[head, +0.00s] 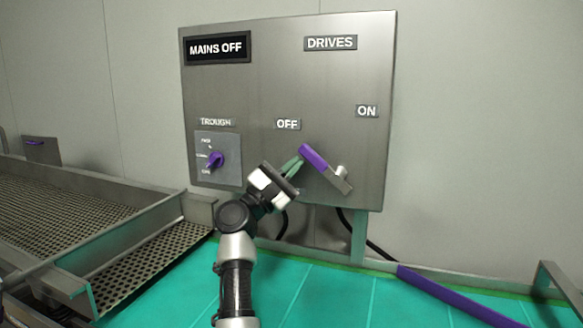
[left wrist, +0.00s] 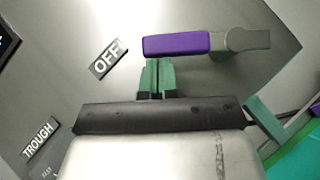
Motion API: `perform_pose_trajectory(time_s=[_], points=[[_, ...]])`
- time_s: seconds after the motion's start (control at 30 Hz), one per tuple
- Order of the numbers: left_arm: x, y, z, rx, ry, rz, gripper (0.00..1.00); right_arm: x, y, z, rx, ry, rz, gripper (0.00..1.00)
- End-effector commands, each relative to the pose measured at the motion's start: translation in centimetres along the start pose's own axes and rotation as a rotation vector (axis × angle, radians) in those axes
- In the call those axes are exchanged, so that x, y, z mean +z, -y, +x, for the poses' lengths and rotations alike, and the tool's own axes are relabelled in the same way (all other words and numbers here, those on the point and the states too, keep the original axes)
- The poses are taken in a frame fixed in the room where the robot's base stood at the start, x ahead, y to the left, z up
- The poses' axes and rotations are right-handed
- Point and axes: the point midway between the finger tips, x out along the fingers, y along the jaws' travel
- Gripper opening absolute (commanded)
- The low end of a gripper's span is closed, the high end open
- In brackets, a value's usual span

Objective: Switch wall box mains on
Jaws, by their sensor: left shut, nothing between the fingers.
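The grey wall box (head: 260,95) fills the middle of the head view. Its display (head: 216,48) reads "MAINS OFF". Under the DRIVES label (head: 330,43) is a lever with a purple grip (head: 313,157) and a grey arm; the grip points up and left toward the OFF label (head: 287,124). The ON label (head: 367,111) is to the upper right. My left gripper (head: 296,164) is shut and empty, its green fingertips at the purple grip's end. In the left wrist view the fingertips (left wrist: 157,66) are just below the purple grip (left wrist: 176,44); I cannot tell whether they touch. My right gripper is not in view.
A small TROUGH switch with a purple knob (head: 216,159) is at the box's lower left. A perforated metal trough (head: 150,255) lies at the left. A green surface (head: 330,295) with a purple rail (head: 455,296) spreads below the box. Black cables hang under the box.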

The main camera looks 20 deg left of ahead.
Motion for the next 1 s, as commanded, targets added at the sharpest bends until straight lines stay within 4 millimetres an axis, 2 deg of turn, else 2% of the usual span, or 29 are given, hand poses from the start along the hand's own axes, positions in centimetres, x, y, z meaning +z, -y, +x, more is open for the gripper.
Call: perform_pose_trajectory(time_s=[0.67, 1.0], points=[[0.6, -0.5, 0.6, -0.070, 0.001, 0.071, 0.00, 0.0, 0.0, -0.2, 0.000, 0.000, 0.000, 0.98], [1.6, -1.1, 1.6, -0.175, 0.001, 0.179, 0.00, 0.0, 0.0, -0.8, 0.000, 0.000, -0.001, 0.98]])
